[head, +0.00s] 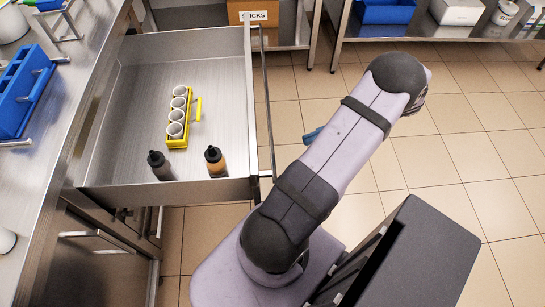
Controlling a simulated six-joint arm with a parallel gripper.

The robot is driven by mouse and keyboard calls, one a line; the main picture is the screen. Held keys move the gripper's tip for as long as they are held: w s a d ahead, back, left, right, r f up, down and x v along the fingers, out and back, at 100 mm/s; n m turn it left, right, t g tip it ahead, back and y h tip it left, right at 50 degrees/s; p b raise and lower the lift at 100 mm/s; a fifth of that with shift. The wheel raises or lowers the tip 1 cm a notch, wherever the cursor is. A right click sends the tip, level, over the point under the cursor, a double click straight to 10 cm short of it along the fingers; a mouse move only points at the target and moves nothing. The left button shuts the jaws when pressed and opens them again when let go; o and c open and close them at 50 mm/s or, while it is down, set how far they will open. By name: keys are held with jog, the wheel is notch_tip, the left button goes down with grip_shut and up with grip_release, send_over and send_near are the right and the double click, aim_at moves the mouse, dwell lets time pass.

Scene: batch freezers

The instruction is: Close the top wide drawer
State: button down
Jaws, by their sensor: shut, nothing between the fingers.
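The top wide drawer (215,60) is pulled far out of the steel counter. Its front panel (250,110) faces right, with a long bar handle (268,110) along it. My arm stands just right of the drawer and hides most of my gripper. Only a small blue tip (313,134) shows past the arm's left edge, seemingly my gripper's. It is shut and empty, with a visible gap between it and the drawer handle.
A yellow rack (177,142) with several white cups and two dark bottles (161,165) (215,161) stand in the drawer. A blue tray (22,90) is on the counter (60,120). A lower handle (95,241) is below. Shelving (440,38) stands behind; tiled floor (440,150) is clear at right.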

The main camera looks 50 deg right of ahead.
aim_at(272, 159)
jog(key=s+a+m+t+y, duration=0.1)
jog(key=s+a+m+t, duration=0.1)
jog(key=s, duration=0.2)
jog(key=shift+r+p+x, duration=0.15)
jog(key=shift+p+x, duration=0.2)
jog(key=shift+x, duration=1.9)
jog(key=shift+r+p+x, duration=0.15)
jog(key=shift+p+x, duration=0.2)
jog(key=shift+x, duration=1.95)
jog(key=shift+r+p+x, duration=0.15)
jog(key=shift+p+x, duration=0.2)
jog(key=shift+x, duration=1.9)
jog(key=shift+a, duration=0.15)
jog(key=w+a, duration=3.1)
jog(key=shift+w+r+b, duration=0.15)
jog(key=shift+w+b, duration=0.05)
jog(key=shift+b, duration=0.15)
